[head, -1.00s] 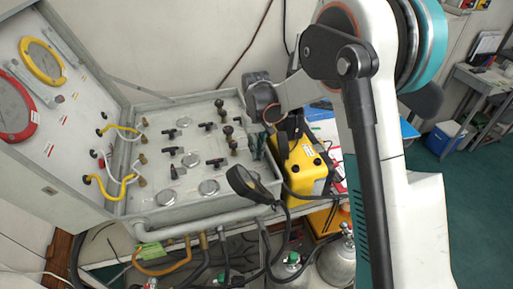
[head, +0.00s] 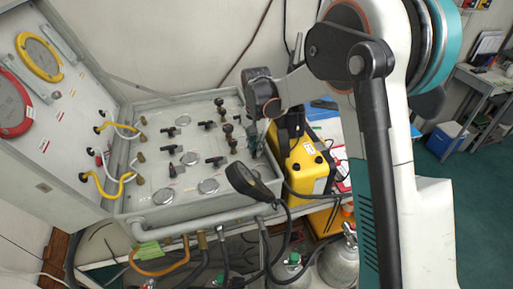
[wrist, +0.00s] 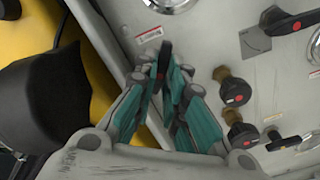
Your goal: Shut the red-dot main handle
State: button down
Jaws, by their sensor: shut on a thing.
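In the wrist view, a small black handle with a red dot (wrist: 163,60) stands at the panel's edge, between the teal-padded fingers of my gripper (wrist: 167,73). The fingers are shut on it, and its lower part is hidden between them. In the head view, my gripper (head: 256,143) is at the right edge of the grey air panel (head: 150,199). The handle cannot be made out there behind the gripper and wrist.
Beside the grip are black knobs with red dots (wrist: 236,91) and a black lever (wrist: 292,22). A yellow case (head: 306,165) stands close on the right. The open lid (head: 62,120) is on the left.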

jog(key=m+b, duration=0.1)
jog(key=m, duration=0.4)
jog(key=shift+m, duration=0.3)
jog(key=m, duration=0.4)
jog(key=shift+w+m+b, duration=0.1)
jog(key=shift+m+b, duration=0.25)
jog(key=shift+m, duration=0.05)
jog(key=c, duration=1.9)
grip_release()
jog(key=shift+a, duration=0.1)
jog(key=shift+r, duration=0.1)
notch_tip(320, 180, up, 12)
jog(key=shift+f, duration=0.1)
